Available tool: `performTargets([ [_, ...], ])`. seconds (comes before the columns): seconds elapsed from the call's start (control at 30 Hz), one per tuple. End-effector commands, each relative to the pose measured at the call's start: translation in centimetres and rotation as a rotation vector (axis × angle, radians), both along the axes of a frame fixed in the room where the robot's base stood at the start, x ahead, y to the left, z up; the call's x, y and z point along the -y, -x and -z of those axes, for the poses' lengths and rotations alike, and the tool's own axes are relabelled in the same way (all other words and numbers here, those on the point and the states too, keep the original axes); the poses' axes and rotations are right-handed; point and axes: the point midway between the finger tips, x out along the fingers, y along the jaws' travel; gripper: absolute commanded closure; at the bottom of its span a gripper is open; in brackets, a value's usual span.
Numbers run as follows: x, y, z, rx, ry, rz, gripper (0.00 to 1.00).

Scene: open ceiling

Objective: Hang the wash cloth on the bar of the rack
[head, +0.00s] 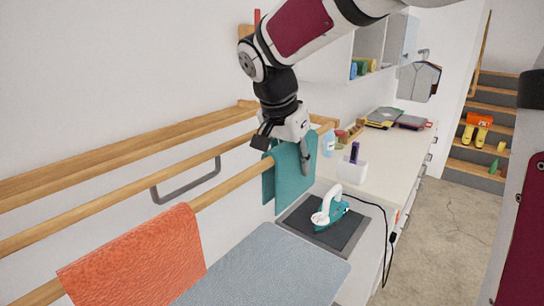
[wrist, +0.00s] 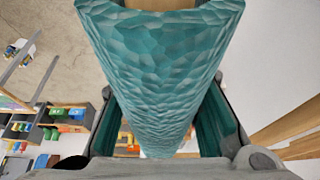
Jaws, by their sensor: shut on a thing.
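The teal wash cloth (head: 283,183) hangs folded over the front wooden bar (head: 228,186) of the rack, near the bar's far end. Its two flaps hang down on either side. In the wrist view the cloth (wrist: 160,75) curves over the bar, and the bar's bare wood shows at the top edge. My gripper (head: 286,152) is at the cloth from above, its fingers on either side of the cloth and bar, shut on the cloth. The fingertips are partly hidden, and I cannot tell whether they press on the bar too.
An orange cloth (head: 140,262) hangs nearer on the rack. A grey-blue surface (head: 265,268) lies below. A teal and white iron (head: 331,208) stands on a dark mat (head: 308,232). A counter (head: 390,160) runs behind. Open floor (head: 450,220) lies to the right.

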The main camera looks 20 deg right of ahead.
Motion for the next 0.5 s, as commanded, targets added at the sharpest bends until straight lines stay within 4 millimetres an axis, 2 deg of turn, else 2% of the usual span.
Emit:
performTargets([
  [0.27, 0.0, 0.0, 0.04, 0.001, 0.0, 0.0, 0.97],
  [0.3, 0.0, 0.0, 0.04, 0.001, 0.0, 0.0, 0.67],
  [0.4, -0.01, -0.01, 0.04, 0.001, 0.0, 0.0, 0.46],
  [0.5, -0.01, -0.01, 0.04, 0.001, 0.0, 0.0, 0.46],
])
